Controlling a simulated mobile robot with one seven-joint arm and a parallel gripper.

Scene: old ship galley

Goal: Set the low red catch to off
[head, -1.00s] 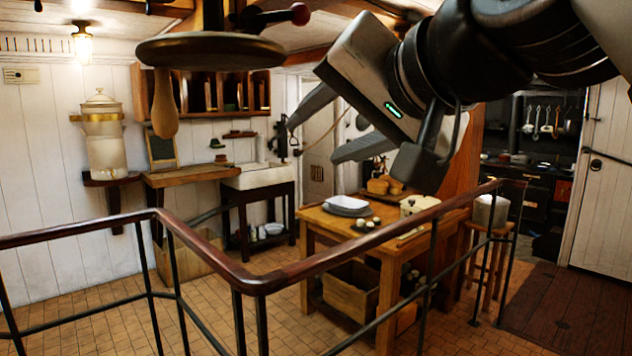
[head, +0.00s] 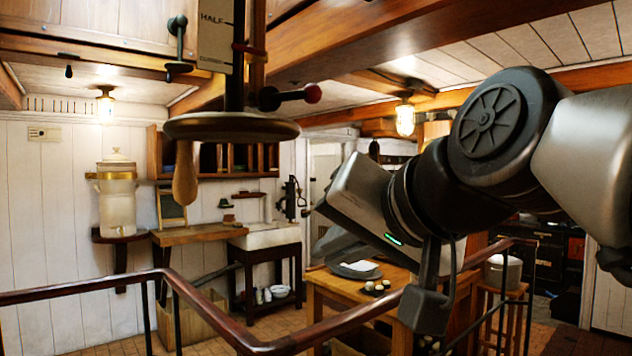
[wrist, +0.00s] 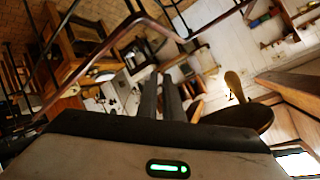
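A dark lever with a red knob (head: 312,94) sticks out to the right from the hanging post, low down, just above a round disc (head: 232,127). It is the lowest red-ended part I see there. A smaller red piece (head: 250,49) sits higher on the post. My gripper (head: 318,243) is below and right of the red knob, apart from it and empty. Its fingers partly overlap in the head view. The wrist view shows two parallel dark fingers (wrist: 160,92) with a gap between them. The disc (wrist: 240,118) shows there to their right; I cannot make out the red knob.
A pale plate marked HALF (head: 214,30) and a dark hanging lever (head: 178,42) are beside the post. A wooden handle (head: 185,178) hangs under the disc. A wooden-topped railing (head: 225,328) crosses in front. Ceiling beams (head: 420,45) run overhead. A table (head: 325,284) stands beyond the railing.

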